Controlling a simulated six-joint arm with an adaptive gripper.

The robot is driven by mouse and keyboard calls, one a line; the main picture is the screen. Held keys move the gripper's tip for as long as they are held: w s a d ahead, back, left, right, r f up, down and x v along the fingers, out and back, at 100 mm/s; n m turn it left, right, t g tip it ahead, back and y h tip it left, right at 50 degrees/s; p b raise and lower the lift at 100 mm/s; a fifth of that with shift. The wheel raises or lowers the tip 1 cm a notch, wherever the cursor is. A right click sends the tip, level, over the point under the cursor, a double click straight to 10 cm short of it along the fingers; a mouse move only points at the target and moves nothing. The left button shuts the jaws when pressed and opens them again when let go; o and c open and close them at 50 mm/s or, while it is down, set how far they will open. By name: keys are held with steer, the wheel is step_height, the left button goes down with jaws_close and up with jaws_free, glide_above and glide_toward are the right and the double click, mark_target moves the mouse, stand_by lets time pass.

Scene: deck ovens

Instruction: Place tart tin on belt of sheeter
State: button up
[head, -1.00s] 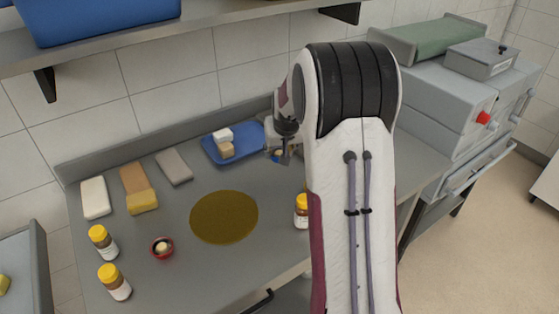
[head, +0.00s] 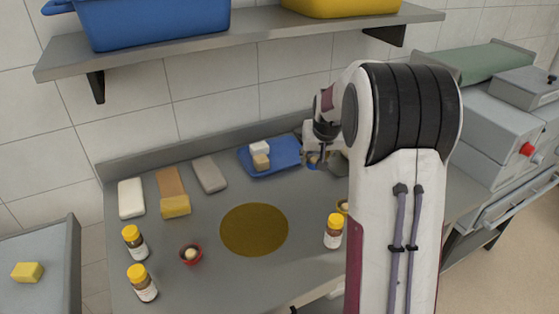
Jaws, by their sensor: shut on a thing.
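My gripper (head: 316,158) is at the right end of the blue tray, partly hidden by my arm. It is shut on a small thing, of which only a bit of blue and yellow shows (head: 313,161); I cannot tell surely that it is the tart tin. A small red tin-like cup (head: 190,254) with a pale ball in it stands on the worktop at the front left. The sheeter seems to be the grey machine (head: 495,125) at the right, with a green belt (head: 482,62) on top and a red knob. My gripper is well left of it.
The worktop (head: 225,290) holds a blue tray (head: 285,168) with blocks, a brown round mat (head: 254,230), several blocks (head: 131,198) and yellow-capped jars (head: 334,231). A shelf (head: 250,40) with blue (head: 150,22) and yellow bins overhangs the back. My arm hides the worktop's right part.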

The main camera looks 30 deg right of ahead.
steer(key=w+a+f+n+y, duration=0.1)
steer(key=w+a+n+y, duration=0.15)
steer(key=a, duration=1.35)
steer(key=w+a+f+n+y, duration=0.1)
steer(key=w+a+n, duration=0.2)
steer(key=a, duration=1.3)
steer(key=w+a+f+n+y, duration=0.1)
steer(key=w+a+f+n, duration=0.15)
steer(key=a, duration=1.25)
steer(key=s+a+r+n+g+y, duration=0.1)
steer(key=s+a+n, duration=0.25)
steer(key=a, duration=0.85)
steer(key=s+a+n+y, duration=0.15)
steer(key=s+a, duration=0.35)
steer(key=a, duration=0.8)
steer(key=s+a+r+n+g, duration=0.1)
steer(key=s+a+r+n, duration=0.1)
steer(key=s+a, duration=0.4)
steer(key=s+a+r+n+g+y, duration=0.1)
steer(key=s+a+n, duration=0.2)
steer(key=s+a, duration=0.4)
steer(key=a, duration=0.5)
steer(key=shift+a+r+n+g, duration=0.25)
steer(key=shift+r+n+g, duration=0.05)
steer(key=shift+r, duration=0.1)
steer(key=shift+f, duration=0.1)
